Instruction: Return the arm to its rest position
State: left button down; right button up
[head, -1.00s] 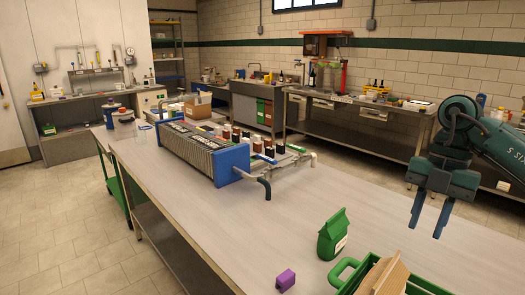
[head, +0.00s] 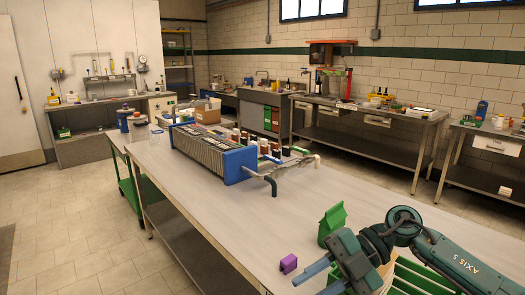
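My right arm comes in from the right edge in the head view. My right gripper (head: 309,286) is low in the picture, over the near end of the steel table (head: 205,208). Its two fingers point left and stand apart, with nothing seen between them. My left gripper is not in view.
A plate filter with blue ends (head: 240,166) stands farther back on the table, with several dark bottles (head: 264,147) beside it. The table middle is clear. Steel benches (head: 365,145) line the back wall. Tiled floor (head: 85,230) is free at left.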

jog(key=s+a+m+t+y, duration=0.2)
jog(key=a+m+t+y, duration=0.3)
jog(key=a+y, duration=0.25)
jog(key=d+f+m+t+h, duration=0.8)
jog(key=f+m+t+h, duration=0.55)
jog(key=m, duration=0.65)
jog(key=s+d+f+m+g+h+p, duration=0.1)
jog(key=s+d+f+m+g+h, duration=0.2)
jog(key=s+f, duration=0.8)
jog(key=shift+s+d+f+m+g, duration=0.4)
jog(key=shift+d+f+g, duration=0.15)
jog(key=shift+d, duration=0.5)
